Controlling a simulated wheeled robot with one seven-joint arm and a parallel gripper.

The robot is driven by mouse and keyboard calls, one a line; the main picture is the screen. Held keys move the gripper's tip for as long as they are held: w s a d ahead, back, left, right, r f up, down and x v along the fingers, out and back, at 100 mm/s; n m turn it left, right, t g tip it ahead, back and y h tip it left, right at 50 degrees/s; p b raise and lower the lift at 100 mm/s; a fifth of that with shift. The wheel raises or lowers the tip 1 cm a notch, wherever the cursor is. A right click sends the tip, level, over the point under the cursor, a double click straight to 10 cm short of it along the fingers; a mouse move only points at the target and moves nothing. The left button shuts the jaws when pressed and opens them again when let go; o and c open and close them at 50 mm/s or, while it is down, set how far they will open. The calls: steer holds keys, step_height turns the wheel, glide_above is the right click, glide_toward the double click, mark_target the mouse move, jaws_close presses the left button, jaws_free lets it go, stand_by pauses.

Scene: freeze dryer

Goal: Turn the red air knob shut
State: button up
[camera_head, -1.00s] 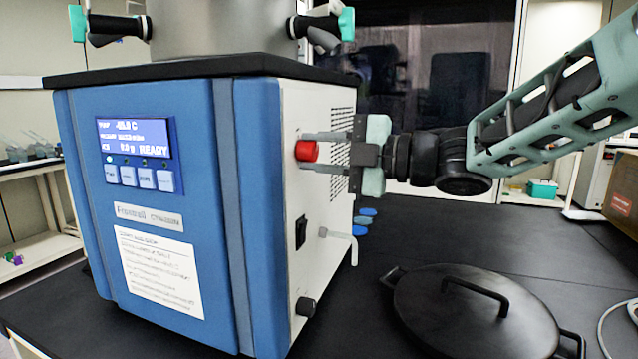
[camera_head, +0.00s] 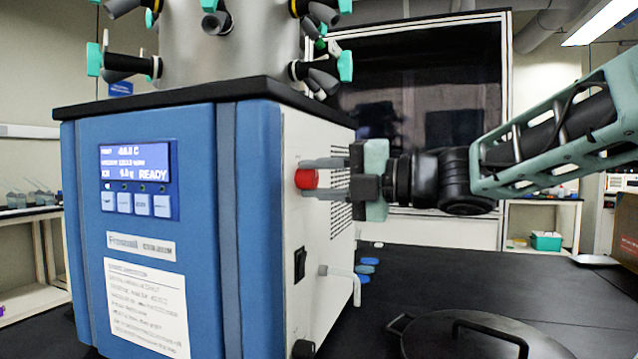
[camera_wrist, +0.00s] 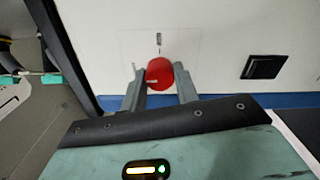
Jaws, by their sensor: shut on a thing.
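The red air knob (camera_head: 306,178) sits on the white right side panel of the blue freeze dryer (camera_head: 192,220). My gripper (camera_head: 312,178) reaches in from the right, its two fingers on either side of the knob. In the wrist view, the red knob (camera_wrist: 160,74) lies between the two grey fingertips of my gripper (camera_wrist: 158,78), which are shut on it. A pale mark shows at the knob's left side, and a small printed mark is on the panel above it.
A black round lid with a handle (camera_head: 480,335) lies on the dark bench at the lower right. Valves with teal handles (camera_head: 345,66) stand out from the steel chamber (camera_head: 190,45) above.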

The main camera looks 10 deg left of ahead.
steer(key=o, duration=1)
steer(key=shift+c, duration=0.2)
steer(key=s+d, duration=0.2)
steer(key=d, duration=1.5)
steer(key=shift+s+b, duration=0.2)
steer(key=shift+b, duration=0.25)
steer(key=shift+d, duration=0.1)
